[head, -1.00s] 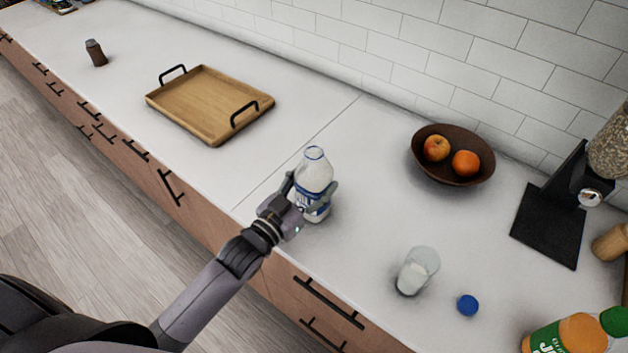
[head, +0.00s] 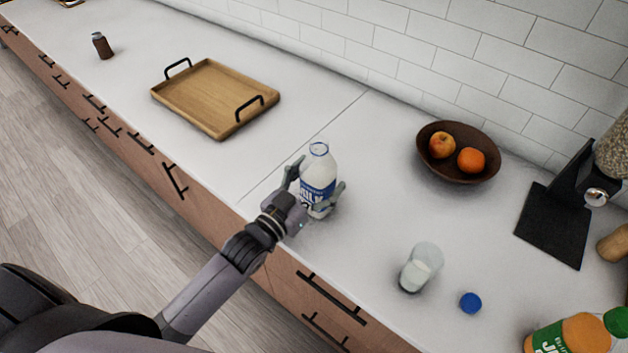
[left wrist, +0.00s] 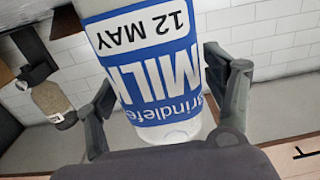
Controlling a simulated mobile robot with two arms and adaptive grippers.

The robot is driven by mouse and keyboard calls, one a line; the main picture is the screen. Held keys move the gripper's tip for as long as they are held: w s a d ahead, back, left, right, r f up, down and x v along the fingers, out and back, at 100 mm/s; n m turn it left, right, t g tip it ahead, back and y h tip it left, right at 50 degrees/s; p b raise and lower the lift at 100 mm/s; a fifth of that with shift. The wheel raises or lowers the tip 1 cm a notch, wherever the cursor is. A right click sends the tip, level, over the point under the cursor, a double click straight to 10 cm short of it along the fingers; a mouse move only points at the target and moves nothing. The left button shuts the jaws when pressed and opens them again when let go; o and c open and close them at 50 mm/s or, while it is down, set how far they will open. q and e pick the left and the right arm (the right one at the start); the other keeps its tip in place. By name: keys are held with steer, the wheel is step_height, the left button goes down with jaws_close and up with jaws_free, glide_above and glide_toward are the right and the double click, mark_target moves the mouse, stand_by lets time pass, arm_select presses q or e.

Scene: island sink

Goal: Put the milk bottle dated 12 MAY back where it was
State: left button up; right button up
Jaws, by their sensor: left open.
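The milk bottle (head: 319,178) is clear with white milk and a blue label, and stands upright and uncapped on the white counter. In the left wrist view the bottle (left wrist: 155,75) appears upside down, and its label reads 12 MAY. My left gripper (head: 318,187) is open around the bottle, one finger on each side. In the left wrist view my left gripper (left wrist: 165,95) shows gaps between its fingers and the bottle. A blue cap (head: 470,303) lies on the counter at the lower right. My right gripper is out of view.
A glass with milk (head: 421,268) stands right of the bottle. A wooden tray (head: 215,97) with black handles lies at the upper left. A fruit bowl (head: 458,152), a black stand (head: 553,225) and a juice bottle (head: 572,335) are at the right. Counter around the bottle is clear.

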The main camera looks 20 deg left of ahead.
arm_select(q)
steer(key=b+v, duration=0.2)
steer(key=v, duration=1)
steer(key=shift+b, duration=0.35)
steer(key=shift+r, duration=0.1)
